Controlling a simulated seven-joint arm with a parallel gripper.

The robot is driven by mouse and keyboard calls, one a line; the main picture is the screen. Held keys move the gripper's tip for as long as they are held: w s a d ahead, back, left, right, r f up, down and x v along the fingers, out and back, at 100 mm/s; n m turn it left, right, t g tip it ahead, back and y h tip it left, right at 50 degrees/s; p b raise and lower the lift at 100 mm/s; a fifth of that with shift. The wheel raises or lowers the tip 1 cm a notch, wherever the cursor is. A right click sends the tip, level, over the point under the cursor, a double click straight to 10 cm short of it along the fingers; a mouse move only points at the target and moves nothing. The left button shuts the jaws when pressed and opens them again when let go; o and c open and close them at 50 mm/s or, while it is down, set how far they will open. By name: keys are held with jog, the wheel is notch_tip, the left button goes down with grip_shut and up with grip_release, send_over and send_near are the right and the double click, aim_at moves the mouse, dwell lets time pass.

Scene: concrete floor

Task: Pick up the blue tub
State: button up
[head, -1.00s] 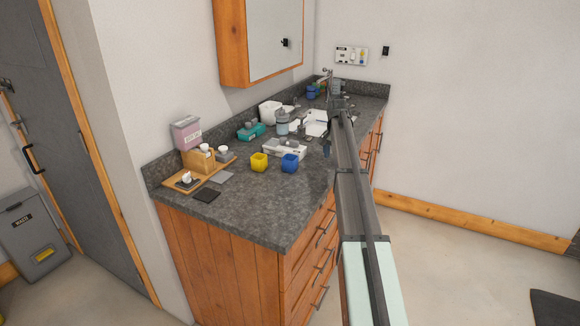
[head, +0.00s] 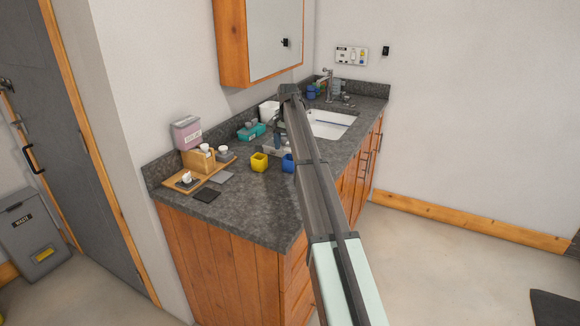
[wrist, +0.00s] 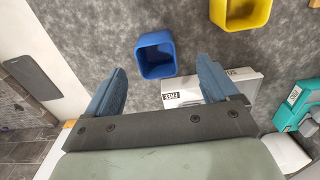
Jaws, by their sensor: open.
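The blue tub (head: 287,163) stands on the dark stone counter, its right side hidden by my arm in the head view. In the wrist view the blue tub (wrist: 155,54) is a rounded square, open at the top and empty. My gripper (wrist: 160,76) is open and empty, with a finger at each side of the picture's middle. The tub shows just beyond the fingertips, roughly centred between them and not held. In the head view my gripper (head: 278,140) points down behind the tub, over the white box, and is small and partly unclear.
A yellow tub (head: 259,162) stands close to the left of the blue one. A white box (wrist: 190,90) lies under my gripper. A teal box (head: 251,131), a wooden tray (head: 174,187) and a sink (head: 330,123) are also on the counter. Bare counter lies in front of the tubs.

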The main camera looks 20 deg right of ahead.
aim_at(290, 163)
jog(key=f, duration=0.8)
jog(key=shift+d, duration=0.35)
jog(key=c, duration=1)
